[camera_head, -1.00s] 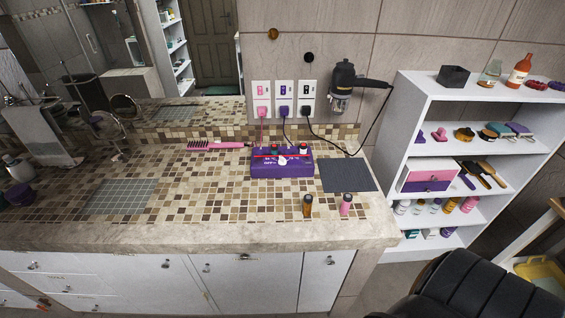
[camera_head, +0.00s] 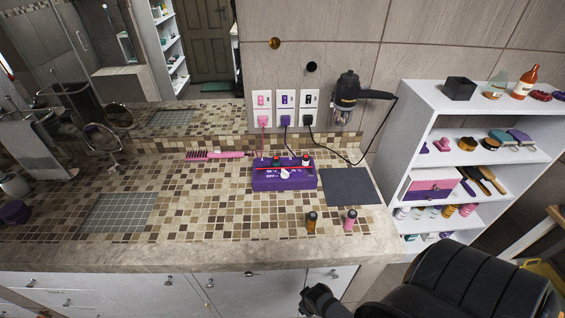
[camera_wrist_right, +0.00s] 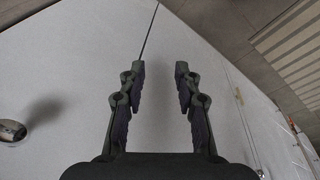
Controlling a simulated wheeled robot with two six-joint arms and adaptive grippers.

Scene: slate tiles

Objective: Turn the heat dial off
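The purple control box (camera_head: 285,179) stands on the tiled counter below the wall outlets. A white dial (camera_head: 285,174) sits on its front, with lettering beside it too small to read fully. My right gripper (camera_head: 308,293) shows at the bottom of the head view, in front of the counter cabinets and below the box, well apart from it. In the right wrist view my right gripper (camera_wrist_right: 160,75) is open and empty, its two fingers spread before a white cabinet front. My left gripper is not in view.
Two small bottles (camera_head: 311,220) (camera_head: 350,219) stand near the counter's front edge, right of the box. A dark mat (camera_head: 349,187) lies beside the box. A pink comb (camera_head: 217,155) lies at left. A black chair (camera_head: 455,285) stands at lower right.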

